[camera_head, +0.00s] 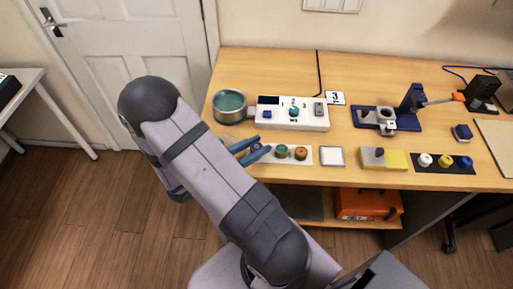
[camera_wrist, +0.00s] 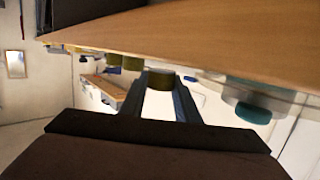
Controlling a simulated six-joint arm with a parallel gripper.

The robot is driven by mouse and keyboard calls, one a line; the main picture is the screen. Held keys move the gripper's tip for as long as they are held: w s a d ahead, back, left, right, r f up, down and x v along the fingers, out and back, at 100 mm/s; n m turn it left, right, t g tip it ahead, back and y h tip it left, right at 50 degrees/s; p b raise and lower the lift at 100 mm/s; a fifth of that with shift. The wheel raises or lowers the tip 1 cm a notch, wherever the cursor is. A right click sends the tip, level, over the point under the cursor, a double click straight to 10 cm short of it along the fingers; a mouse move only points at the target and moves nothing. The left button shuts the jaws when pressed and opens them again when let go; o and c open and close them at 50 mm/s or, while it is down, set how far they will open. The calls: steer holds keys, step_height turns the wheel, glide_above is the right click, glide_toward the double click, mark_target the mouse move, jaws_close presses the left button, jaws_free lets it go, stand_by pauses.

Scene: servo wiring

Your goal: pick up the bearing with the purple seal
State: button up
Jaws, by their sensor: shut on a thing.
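The bearing with the purple seal (camera_head: 256,147) sits between the two blue fingers of my gripper (camera_head: 259,147), at the left end of a white strip (camera_head: 291,161). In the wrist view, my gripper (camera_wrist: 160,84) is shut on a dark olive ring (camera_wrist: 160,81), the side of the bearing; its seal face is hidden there. I cannot tell whether the bearing is clear of the strip. A bearing with a teal seal (camera_head: 282,151) and one with an orange seal (camera_head: 301,153) stand just to the right on the strip.
A white square tray (camera_head: 332,156) lies right of the strip. Behind are a white control box (camera_head: 313,115) and a teal bowl (camera_head: 230,103). A blue press (camera_head: 410,112), a yellow block (camera_head: 396,160) and a black mat with knobs (camera_head: 441,168) stand farther right.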

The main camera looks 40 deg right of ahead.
mark_target(257, 146)
step_height(257, 146, up, 9)
steer(key=shift+f, duration=0.1)
stand_by(0.4)
